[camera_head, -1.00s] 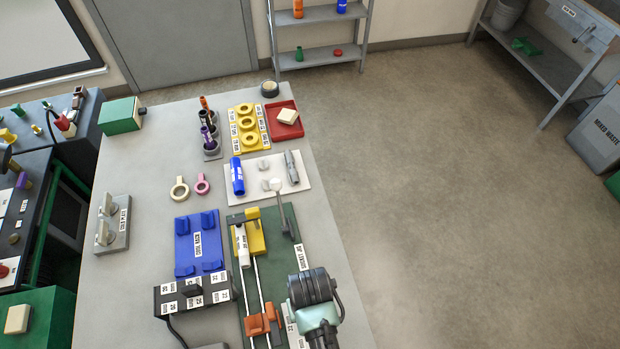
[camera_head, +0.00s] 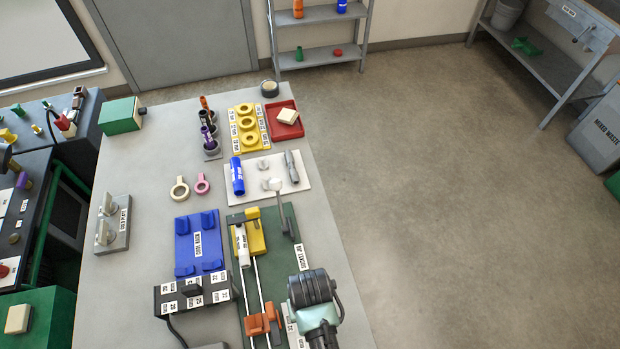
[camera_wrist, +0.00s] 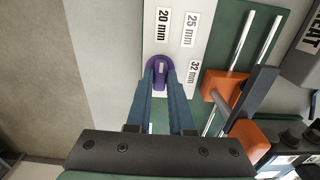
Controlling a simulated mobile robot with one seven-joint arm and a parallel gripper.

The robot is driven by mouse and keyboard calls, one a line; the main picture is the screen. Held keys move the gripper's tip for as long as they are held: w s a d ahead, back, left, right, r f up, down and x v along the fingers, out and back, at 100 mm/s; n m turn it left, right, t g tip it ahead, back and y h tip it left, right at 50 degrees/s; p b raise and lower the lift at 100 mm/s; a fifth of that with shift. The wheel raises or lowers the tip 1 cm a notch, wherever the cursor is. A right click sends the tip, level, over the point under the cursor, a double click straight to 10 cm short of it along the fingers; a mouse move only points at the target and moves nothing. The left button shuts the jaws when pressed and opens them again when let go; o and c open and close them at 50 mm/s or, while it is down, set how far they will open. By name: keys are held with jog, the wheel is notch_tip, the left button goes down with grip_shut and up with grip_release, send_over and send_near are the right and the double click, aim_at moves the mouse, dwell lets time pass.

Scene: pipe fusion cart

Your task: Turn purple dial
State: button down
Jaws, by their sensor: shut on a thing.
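The purple dial (camera_wrist: 159,73) shows in the wrist view on a pale plate (camera_wrist: 177,40) with labels reading 20 mm, 25 mm and 32 mm. My gripper (camera_wrist: 160,74) is shut on the dial, its two blue fingers on either side of the raised grip. The dial's grip lies roughly along the direction of the 20 mm label. In the head view, part of my arm (camera_head: 315,292) covers the dial; only the left edge of its plate (camera_head: 293,326) shows.
Orange clamps (camera_head: 262,320) and metal rods stand on the green base (camera_head: 290,236) close by. A black box with labels (camera_head: 193,292) and a blue rack (camera_head: 198,242) lie to the left. The bench's right edge is close to my arm.

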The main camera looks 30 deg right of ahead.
jog(key=shift+r+m, duration=0.1)
jog(key=shift+m, duration=0.2)
jog(key=m+p, duration=0.2)
jog(key=m, duration=0.1)
jog(key=m+p, duration=0.2)
jog(key=m, duration=0.3)
dwell(0.5)
jog(key=shift+w, duration=0.1)
jog(key=c, duration=0.8)
grip_release()
notch_tip(320, 180, up, 13)
jog(key=shift+b, duration=0.4)
